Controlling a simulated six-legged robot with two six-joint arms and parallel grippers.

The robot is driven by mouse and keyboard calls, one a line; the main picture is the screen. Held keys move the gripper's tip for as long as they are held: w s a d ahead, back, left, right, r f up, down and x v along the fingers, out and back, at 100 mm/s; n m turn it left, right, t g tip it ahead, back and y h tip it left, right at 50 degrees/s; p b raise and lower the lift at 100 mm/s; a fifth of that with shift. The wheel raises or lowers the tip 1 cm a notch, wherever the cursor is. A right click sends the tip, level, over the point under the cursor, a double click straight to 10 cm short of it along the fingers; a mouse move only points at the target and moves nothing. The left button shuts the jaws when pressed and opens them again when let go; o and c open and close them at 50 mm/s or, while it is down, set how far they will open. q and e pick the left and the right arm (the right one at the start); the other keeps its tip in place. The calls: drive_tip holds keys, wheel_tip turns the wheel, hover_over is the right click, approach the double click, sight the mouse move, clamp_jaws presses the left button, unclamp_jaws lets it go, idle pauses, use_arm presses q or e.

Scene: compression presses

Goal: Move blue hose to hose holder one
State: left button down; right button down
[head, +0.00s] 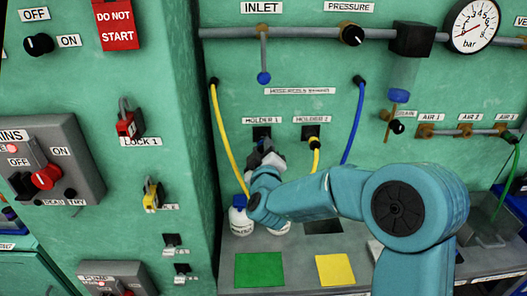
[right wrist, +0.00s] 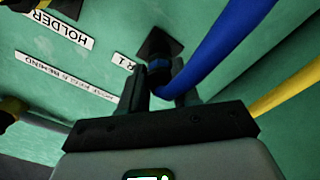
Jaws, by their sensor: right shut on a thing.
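The blue hose (head: 354,125) hangs from a fitting on the green panel, right of the holders, and runs down behind my right arm. My right gripper (head: 267,152) is in front of holder one (head: 262,132), under its HOLDER 1 label. In the right wrist view the gripper (right wrist: 162,88) is shut on the blue hose (right wrist: 222,50) near its end. The hose end meets the black square plate of holder one (right wrist: 158,43); how deep it sits, I cannot tell. My left gripper is out of view.
A yellow hose (head: 316,158) is in holder two (head: 311,132), close on the right. Green (head: 259,269) and yellow (head: 335,270) squares lie on the ledge below.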

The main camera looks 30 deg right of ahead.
drive_tip(key=shift+w+d, duration=0.35)
drive_tip(key=shift+w, duration=0.15)
drive_tip(key=c, duration=0.7)
unclamp_jaws()
drive_tip(key=shift+c, duration=0.2)
drive_tip(key=b+v, duration=0.2)
drive_tip(key=v, duration=1.4)
drive_tip(key=shift+b, duration=0.35)
drive_tip(key=shift+s+a+f, duration=0.1)
drive_tip(key=shift+s+a, duration=0.05)
drive_tip(key=shift+a, duration=0.05)
